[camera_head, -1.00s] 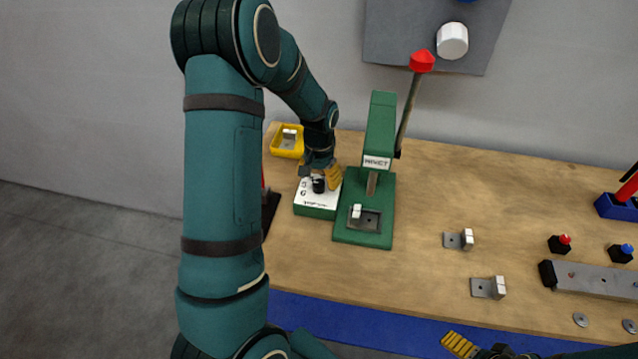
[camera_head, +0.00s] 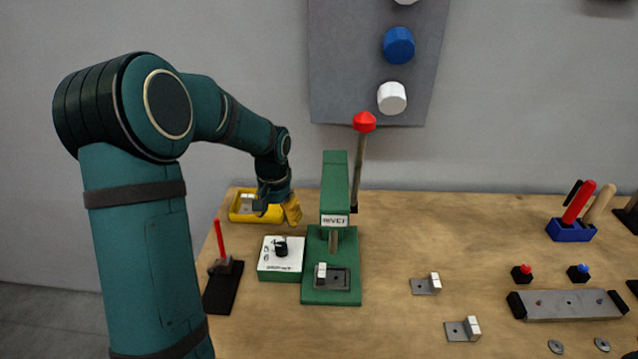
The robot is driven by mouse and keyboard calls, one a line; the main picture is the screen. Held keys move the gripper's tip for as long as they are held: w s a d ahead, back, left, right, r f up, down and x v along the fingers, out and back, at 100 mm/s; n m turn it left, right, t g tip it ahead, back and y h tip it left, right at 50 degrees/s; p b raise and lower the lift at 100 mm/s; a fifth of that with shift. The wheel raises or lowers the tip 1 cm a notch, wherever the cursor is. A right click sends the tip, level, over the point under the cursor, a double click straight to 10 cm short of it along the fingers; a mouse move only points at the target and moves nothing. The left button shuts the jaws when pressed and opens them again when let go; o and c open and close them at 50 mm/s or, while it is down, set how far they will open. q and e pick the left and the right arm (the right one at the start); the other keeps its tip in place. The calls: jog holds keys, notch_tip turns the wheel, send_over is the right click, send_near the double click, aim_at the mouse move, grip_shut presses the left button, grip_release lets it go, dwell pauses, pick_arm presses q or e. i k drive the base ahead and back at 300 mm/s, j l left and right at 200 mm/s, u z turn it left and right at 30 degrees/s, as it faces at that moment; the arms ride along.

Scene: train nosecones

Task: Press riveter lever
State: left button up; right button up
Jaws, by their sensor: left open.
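The green riveter (camera_head: 336,190) stands on the wooden table, with a "RIVET" label on its head. Its lever (camera_head: 360,160) rises behind the head, nearly upright, with a red knob (camera_head: 364,122) on top. A small grey and white bracket (camera_head: 322,273) sits in the recess of the riveter's base. My right gripper is out of view.
A yellow tray (camera_head: 240,216) with a bracket is behind my left gripper. A red-handled lever on a black base (camera_head: 222,282) stands left of the dial box. Loose brackets (camera_head: 425,285) lie right of the riveter. A blue tool holder (camera_head: 571,230) is at the right. The table behind the loose brackets is clear.

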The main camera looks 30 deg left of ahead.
aim_at(364, 122)
jog(key=k, duration=1)
